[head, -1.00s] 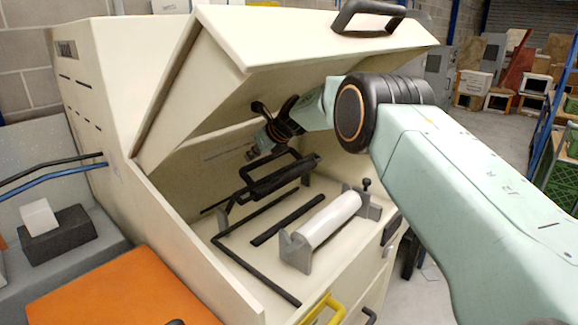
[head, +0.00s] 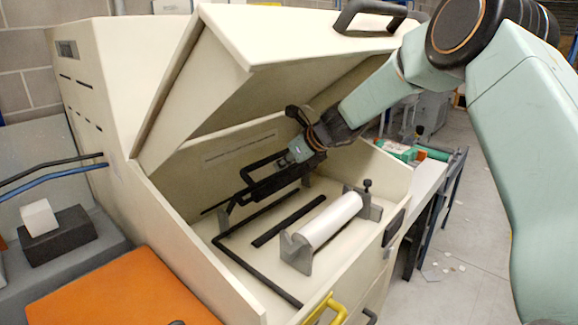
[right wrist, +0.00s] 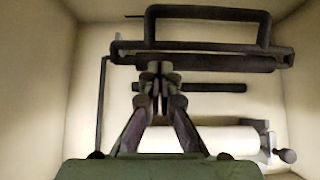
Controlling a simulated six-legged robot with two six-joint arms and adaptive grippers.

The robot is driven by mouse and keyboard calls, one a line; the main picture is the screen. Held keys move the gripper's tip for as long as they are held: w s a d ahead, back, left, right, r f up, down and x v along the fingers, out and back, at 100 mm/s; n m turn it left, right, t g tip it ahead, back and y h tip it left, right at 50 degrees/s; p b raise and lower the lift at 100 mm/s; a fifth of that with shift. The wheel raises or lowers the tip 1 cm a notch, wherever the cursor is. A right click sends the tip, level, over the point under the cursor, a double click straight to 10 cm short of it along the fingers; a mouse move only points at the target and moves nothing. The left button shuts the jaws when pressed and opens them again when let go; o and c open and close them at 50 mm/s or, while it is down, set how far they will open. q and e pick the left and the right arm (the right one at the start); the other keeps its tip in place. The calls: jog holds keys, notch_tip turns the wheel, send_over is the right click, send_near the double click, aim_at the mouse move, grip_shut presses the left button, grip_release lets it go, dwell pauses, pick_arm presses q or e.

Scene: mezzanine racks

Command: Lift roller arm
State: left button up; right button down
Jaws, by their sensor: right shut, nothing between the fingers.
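The roller arm is a black bar frame with a raised handle and a thick black roller (head: 275,184), lying low inside the cream machine (head: 105,125) under its raised lid. In the right wrist view the roller arm (right wrist: 225,61) runs across the top, its handle loop above the bar. My right gripper (head: 290,157) reaches under the lid, beside the handle at its upper right. In the right wrist view the fingertips (right wrist: 157,72) are together and empty, overlapping the bar's lower edge; whether they touch it I cannot tell. My left gripper is not visible.
A white roller (head: 330,218) on grey brackets lies in front of the arm, with a black strip (head: 287,220) between. The raised lid (head: 290,38) hangs close above my right wrist. An orange panel (head: 120,292) is at lower left.

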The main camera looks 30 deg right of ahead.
jog(key=shift+s+d, duration=0.2)
jog(key=shift+s, duration=0.35)
jog(key=shift+s+d, duration=0.2)
jog(key=shift+s, duration=0.35)
jog(key=shift+w+a, duration=0.1)
jog(key=shift+w, duration=0.05)
jog(key=shift+s, duration=0.2)
